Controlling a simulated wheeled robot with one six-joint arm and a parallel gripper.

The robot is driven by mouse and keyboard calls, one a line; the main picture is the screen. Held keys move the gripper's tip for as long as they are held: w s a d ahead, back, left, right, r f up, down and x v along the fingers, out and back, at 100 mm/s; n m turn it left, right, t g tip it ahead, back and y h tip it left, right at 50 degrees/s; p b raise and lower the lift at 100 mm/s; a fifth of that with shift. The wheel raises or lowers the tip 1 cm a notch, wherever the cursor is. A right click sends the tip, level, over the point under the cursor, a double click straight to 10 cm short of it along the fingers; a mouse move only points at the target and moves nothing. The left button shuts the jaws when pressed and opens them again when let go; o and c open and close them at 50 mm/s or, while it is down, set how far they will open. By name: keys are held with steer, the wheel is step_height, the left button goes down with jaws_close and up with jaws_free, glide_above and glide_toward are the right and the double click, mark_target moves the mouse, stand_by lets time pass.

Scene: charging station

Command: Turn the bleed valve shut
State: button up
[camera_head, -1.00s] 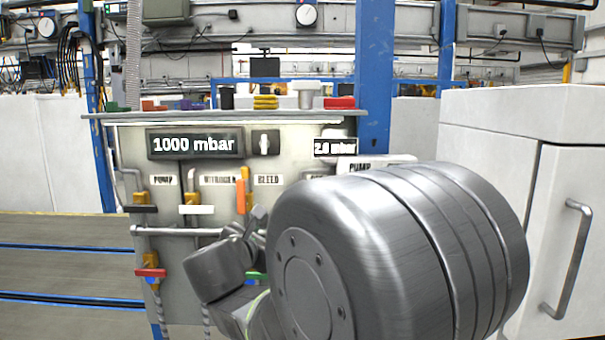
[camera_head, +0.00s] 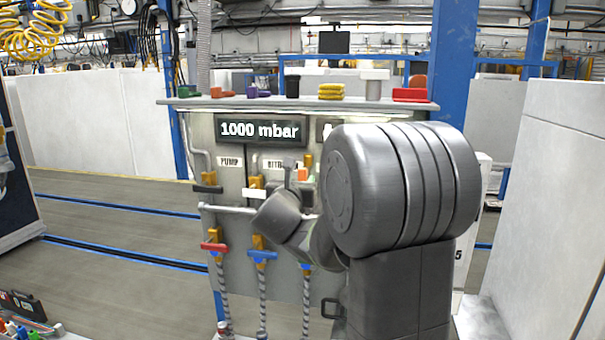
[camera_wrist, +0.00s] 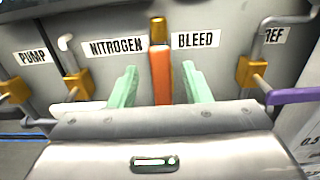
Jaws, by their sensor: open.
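The bleed valve's orange handle (camera_wrist: 160,76) stands upright in the wrist view, below a brass fitting and left of the BLEED label (camera_wrist: 195,40). My gripper (camera_wrist: 158,90) is open, with one pale green finger on each side of the handle. Gaps show between the fingers and the handle; I cannot tell how deep it sits between them. The handle's lower end is hidden behind the gripper body. In the head view only a small orange piece of the handle (camera_head: 303,174) shows, and my arm covers most of the gripper.
The panel's display (camera_head: 260,130) reads 1000 mbar. In the wrist view, the nitrogen valve (camera_wrist: 78,84) is at left and a purple-handled valve (camera_wrist: 295,96) at right. Red (camera_head: 214,247) and blue (camera_head: 262,255) handles sit lower. Small items line the shelf (camera_head: 200,101). Open floor lies left.

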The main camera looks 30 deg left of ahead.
mark_target(302, 178)
steer(key=shift+p+x, duration=0.3)
steer(key=shift+x, duration=1.45)
steer(key=shift+d, duration=0.1)
jaws_close()
